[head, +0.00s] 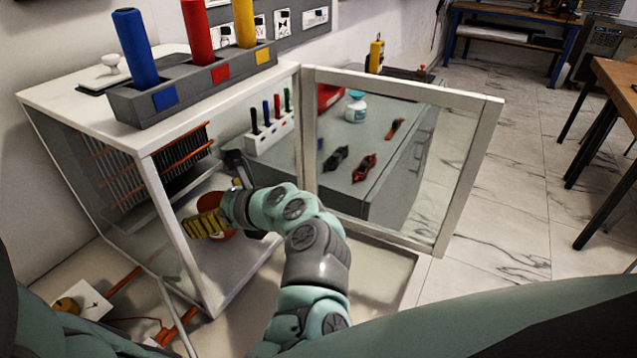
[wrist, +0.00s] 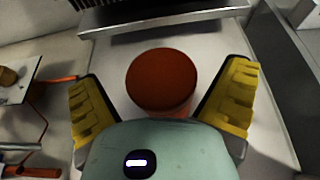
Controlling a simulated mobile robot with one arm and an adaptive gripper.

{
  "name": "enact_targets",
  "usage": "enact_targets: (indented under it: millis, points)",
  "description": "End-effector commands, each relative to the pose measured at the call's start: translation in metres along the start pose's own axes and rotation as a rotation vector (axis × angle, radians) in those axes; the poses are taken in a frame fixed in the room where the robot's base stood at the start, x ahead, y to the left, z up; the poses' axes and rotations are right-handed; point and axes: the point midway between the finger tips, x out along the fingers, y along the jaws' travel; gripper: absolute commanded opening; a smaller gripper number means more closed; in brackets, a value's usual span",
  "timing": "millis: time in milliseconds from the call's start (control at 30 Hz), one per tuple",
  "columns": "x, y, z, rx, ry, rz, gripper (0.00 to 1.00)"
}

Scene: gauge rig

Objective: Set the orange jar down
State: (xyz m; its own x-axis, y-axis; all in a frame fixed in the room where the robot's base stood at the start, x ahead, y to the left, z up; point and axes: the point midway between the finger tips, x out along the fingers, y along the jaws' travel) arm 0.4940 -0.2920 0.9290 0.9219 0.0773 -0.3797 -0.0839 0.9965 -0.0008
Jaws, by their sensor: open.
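The orange jar (wrist: 161,80) stands upright on the white floor of the cabinet, its round orange-red lid facing the wrist camera. In the head view the jar (head: 226,232) shows only in part, behind the yellow finger of my gripper. My gripper (wrist: 163,98) is open, with one yellow finger on each side of the jar and a visible gap on both sides. In the head view my gripper (head: 208,224) is inside the cabinet, low near its floor.
The white cabinet (head: 160,147) has its glass door (head: 478,150) swung open to the right. A grey holder (head: 190,92) with blue, red and yellow cylinders stands on top. A dark grill with orange rods (head: 150,165) lines the cabinet's back. Grey drawers stand behind the door.

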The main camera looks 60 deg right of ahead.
Motion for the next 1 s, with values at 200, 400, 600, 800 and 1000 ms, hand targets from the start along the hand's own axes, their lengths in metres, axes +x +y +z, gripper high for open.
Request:
enact_targets:
  millis: [200, 400, 600, 800, 1000]
  points:
    - [-0.048, -0.003, -0.005, 0.005, 0.005, -0.015, 0.97]
    - [-0.088, -0.002, -0.005, 0.007, 0.005, -0.014, 0.97]
    - [-0.111, -0.001, -0.003, 0.005, 0.003, -0.009, 0.97]
    - [-0.117, -0.001, -0.002, 0.004, 0.002, -0.009, 0.97]
    - [-0.116, -0.001, -0.002, 0.004, 0.002, -0.008, 0.97]
